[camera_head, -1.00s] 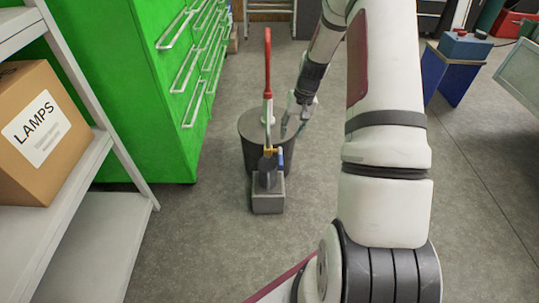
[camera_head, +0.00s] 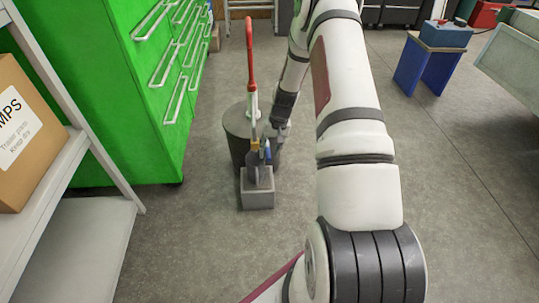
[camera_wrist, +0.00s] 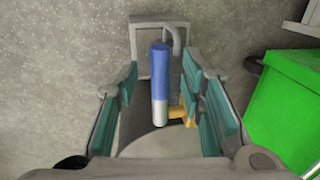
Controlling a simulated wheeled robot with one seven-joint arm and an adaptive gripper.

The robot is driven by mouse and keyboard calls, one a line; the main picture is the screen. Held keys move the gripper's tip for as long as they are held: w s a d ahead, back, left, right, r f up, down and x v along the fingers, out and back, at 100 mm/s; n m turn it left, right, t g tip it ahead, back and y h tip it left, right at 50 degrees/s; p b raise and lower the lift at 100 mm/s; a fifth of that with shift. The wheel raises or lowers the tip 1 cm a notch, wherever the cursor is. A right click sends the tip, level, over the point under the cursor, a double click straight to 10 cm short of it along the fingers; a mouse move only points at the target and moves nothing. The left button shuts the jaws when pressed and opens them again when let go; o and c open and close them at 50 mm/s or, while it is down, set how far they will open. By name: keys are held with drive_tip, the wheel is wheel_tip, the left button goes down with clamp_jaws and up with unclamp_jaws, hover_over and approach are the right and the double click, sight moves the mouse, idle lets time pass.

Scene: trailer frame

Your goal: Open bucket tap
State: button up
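A dark grey bucket (camera_head: 237,133) stands on the floor, with a tall red-topped lever (camera_head: 250,65) rising from it. Its tap, with a yellow fitting (camera_wrist: 177,112) and a blue-and-silver handle (camera_wrist: 160,80), is on the near side, above a grey block (camera_head: 257,192). The handle also shows small in the head view (camera_head: 267,150). My gripper (camera_head: 270,135) is low beside the tap, at its right. In the wrist view, my gripper's teal-padded fingers (camera_wrist: 162,88) are open, one on each side of the handle, with gaps on both sides.
A green drawer cabinet (camera_head: 140,90) stands left of the bucket. A white shelf (camera_head: 105,165) with a cardboard box (camera_head: 25,130) is at the near left. A blue stand (camera_head: 425,70) is at the far right. The grey floor around the bucket is mostly clear.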

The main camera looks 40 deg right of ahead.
drive_tip(key=shift+a+f, duration=0.1)
drive_tip(key=shift+f, duration=0.4)
clamp_jaws()
